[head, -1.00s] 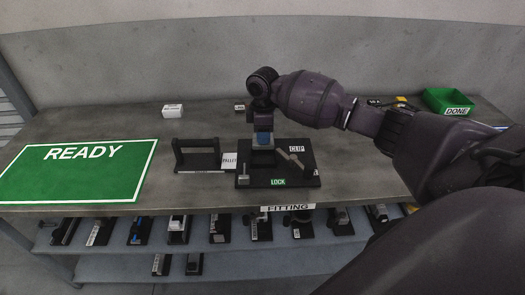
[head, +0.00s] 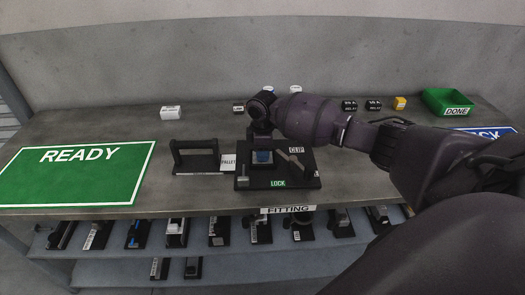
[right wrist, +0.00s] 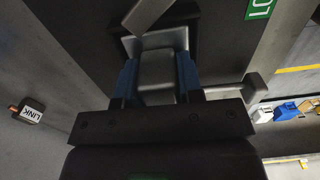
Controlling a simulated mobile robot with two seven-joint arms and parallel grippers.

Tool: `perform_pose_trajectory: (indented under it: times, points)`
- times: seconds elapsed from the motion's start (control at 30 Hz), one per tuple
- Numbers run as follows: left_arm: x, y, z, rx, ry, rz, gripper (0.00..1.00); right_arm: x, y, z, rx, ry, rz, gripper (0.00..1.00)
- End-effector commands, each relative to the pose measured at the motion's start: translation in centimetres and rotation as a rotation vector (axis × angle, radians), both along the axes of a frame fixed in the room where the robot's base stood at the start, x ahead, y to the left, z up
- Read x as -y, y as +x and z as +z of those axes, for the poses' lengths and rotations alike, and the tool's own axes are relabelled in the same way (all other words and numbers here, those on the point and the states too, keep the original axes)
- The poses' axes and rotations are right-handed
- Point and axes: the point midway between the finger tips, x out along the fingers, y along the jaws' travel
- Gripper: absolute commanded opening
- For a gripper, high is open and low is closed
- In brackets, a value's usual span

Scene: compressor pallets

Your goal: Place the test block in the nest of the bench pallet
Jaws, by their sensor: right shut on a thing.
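The bench pallet is a black plate (head: 305,181) with CLIP and LOCK labels on the bench, with a PALLET label at its left edge. My right gripper (head: 262,158) is low over the middle of this plate, its blue fingers pointing down. In the right wrist view my right gripper (right wrist: 158,80) is shut on a grey block, the test block (right wrist: 156,70). A light grey surround, seemingly the nest (right wrist: 130,46), shows close around the block. Whether the block is seated on its floor is hidden. My left gripper is not in view.
A grey lever (head: 291,163) stands on the plate's right side, near my fingers. A black handled frame (head: 198,156) stands just left. A green READY mat (head: 78,172) lies at the left, a green DONE bin (head: 448,101) at the back right. Small labelled items line the back.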

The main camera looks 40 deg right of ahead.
Motion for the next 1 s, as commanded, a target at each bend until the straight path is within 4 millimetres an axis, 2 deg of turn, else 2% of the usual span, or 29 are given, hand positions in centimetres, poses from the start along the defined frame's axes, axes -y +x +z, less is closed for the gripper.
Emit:
perform_pose_trajectory:
  times: [0.1, 0.13, 0.27, 0.53, 0.67, 0.77, 1.0]
  points:
    - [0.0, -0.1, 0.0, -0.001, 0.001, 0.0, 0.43, 0.0, 0.0, -0.2, 0.001, 0.0, 0.0, 0.0]
    - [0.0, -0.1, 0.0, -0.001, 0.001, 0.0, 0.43, 0.0, 0.0, -0.3, -0.001, 0.001, 0.0, 0.39]
    - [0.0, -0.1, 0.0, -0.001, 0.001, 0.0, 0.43, 0.0, 0.0, -0.3, -0.001, 0.0, 0.0, 0.58]
    - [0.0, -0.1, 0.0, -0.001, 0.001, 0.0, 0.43, 0.0, 0.0, -0.2, -0.001, 0.001, 0.0, 0.59]
    - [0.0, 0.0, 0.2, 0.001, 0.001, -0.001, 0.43, 0.0, 0.0, 0.5, 0.001, 0.0, 0.0, 0.59]
    - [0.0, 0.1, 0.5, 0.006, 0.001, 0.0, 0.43, 0.0, 0.1, 1.9, 0.002, 0.001, 0.0, 0.59]
    - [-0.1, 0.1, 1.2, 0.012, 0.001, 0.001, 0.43, 0.0, 0.0, 6.6, 0.004, 0.0, 0.001, 0.59]
